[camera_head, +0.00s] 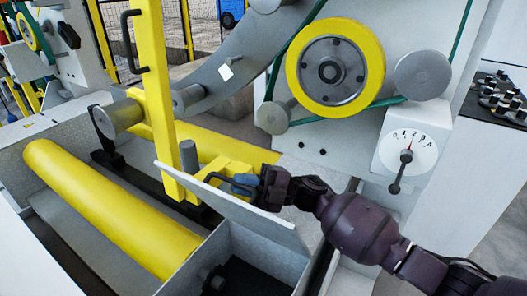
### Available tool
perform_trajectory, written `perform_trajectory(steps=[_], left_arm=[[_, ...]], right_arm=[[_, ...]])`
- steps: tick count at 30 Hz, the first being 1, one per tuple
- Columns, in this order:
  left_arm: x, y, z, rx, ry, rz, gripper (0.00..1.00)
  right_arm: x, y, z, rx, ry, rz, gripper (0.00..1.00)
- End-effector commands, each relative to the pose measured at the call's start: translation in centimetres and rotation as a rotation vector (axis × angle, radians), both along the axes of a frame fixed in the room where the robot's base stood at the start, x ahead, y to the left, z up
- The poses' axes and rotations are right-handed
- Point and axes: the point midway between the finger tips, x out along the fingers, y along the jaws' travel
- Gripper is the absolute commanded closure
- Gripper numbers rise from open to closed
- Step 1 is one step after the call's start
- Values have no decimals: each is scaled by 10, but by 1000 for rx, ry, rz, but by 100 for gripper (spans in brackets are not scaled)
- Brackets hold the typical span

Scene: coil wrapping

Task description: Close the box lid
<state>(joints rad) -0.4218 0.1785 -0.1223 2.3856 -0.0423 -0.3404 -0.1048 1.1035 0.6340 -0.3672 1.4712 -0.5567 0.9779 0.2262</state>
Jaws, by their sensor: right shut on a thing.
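The box (213,254) is a grey metal compartment at the bottom centre, with a dark, open inside. Its lid (228,212) is a thin light-grey panel, raised and tilted above the box opening. My right gripper (246,184) reaches in from the right, over the lid. It is shut on the handle; the exact contact is partly hidden by the fingers. My left gripper is not in view.
A yellow upright bar (155,90) with a black handle stands just behind the lid. A yellow roller (110,207) lies left of the box. The machine face at right carries a yellow wheel (372,68) and a dial with a lever (406,154).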

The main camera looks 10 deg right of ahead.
Motion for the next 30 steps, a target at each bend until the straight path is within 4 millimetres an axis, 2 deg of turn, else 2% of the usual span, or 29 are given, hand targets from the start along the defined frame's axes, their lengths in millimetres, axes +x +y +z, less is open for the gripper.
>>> perform_trajectory(steps=[1, 5, 11, 15, 24, 30], left_arm=[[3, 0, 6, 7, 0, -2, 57], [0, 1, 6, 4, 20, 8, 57], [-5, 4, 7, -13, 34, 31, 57], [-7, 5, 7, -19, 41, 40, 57], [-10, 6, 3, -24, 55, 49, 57], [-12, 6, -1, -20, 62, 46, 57]], right_arm=[[-12, 11, 0, -36, -36, 0, 100], [-40, 40, -22, -123, -122, 1, 100], [-79, 78, -64, -258, -253, 1, 100], [-102, 102, -100, -352, -345, 1, 100], [-141, 140, -185, -548, -535, 1, 100], [-154, 153, -237, -655, -640, 0, 100]])
